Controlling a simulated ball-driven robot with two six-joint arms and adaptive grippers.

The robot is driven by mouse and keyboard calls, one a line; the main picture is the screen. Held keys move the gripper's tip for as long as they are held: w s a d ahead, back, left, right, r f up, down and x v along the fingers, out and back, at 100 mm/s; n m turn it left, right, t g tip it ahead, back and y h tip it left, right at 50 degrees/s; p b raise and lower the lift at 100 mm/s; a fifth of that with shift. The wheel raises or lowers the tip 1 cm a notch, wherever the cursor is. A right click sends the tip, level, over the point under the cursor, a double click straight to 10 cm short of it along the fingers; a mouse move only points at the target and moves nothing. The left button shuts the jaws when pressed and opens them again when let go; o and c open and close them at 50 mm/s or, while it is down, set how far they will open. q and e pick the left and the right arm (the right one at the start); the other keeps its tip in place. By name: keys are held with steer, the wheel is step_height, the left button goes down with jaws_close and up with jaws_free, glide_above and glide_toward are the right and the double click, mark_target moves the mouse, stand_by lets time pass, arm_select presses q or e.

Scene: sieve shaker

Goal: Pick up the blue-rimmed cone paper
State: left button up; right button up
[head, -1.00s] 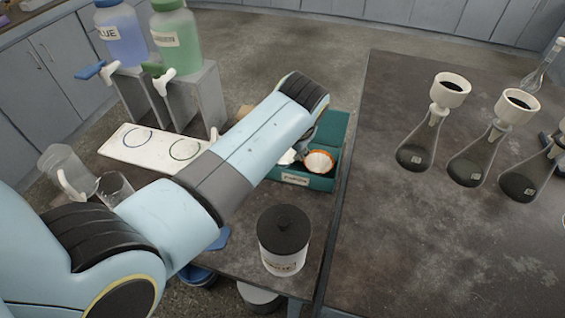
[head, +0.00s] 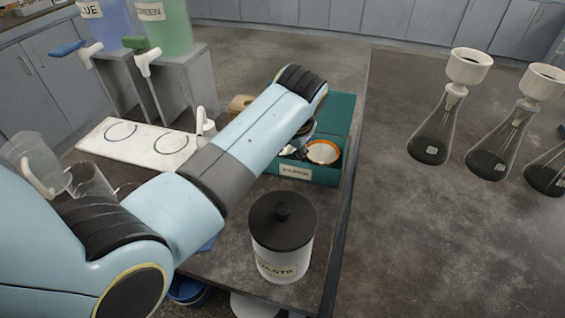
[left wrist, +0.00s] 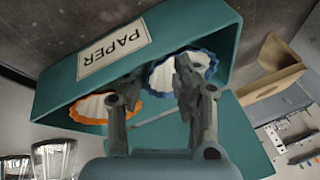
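The blue-rimmed cone paper (left wrist: 168,74), white with a wavy blue edge, lies in the teal box (left wrist: 55,93) labelled PAPER. In the head view my left arm hides most or all of it. My left gripper (left wrist: 158,85) points into the box with its fingers spread apart. Its right finger overlaps the blue-rimmed paper in the left wrist view; I cannot tell whether they touch. The orange-rimmed cone paper (left wrist: 92,108) lies beside it, behind the left finger; it also shows in the head view (head: 322,152). My right gripper is out of view.
A lidded waste jar (head: 282,240) stands in front of the box. A white plate with a blue and a green ring (head: 133,147) lies left, below the dispensers (head: 165,25). Flasks with funnels (head: 440,135) stand on the right table. Glass beakers (head: 88,182) are at far left.

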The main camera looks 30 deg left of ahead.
arm_select(q)
steer(key=shift+r, duration=0.1)
steer(key=shift+c, duration=0.2)
steer(key=c, duration=0.4)
